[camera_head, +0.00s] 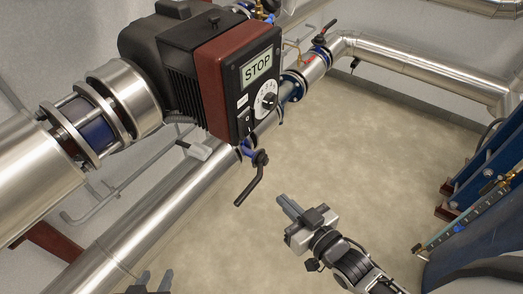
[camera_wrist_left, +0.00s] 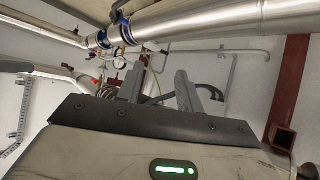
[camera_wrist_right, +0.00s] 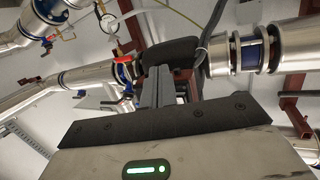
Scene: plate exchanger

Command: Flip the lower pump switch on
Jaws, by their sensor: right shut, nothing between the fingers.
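The pump (camera_head: 165,55) is dark grey with a dark red and black control box (camera_head: 215,80). Its front panel has a lit display (camera_head: 257,69) reading STOP, a round dial (camera_head: 266,99) and a small black switch (camera_head: 247,118) at the lower left. The switch position is too small to tell. My right gripper (camera_head: 283,203) is shut and empty, below and to the right of the panel, apart from it. It also shows in the right wrist view (camera_wrist_right: 157,75), with the black pump body behind. My left gripper (camera_head: 155,277) is open and empty at the bottom edge; it also shows in the left wrist view (camera_wrist_left: 158,82).
A black-handled valve lever (camera_head: 250,183) hangs below the control box, between it and my right gripper. A large silver pipe (camera_head: 150,220) runs diagonally beneath the pump. A blue plate exchanger (camera_head: 490,190) stands at the right. The floor (camera_head: 370,150) between is clear.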

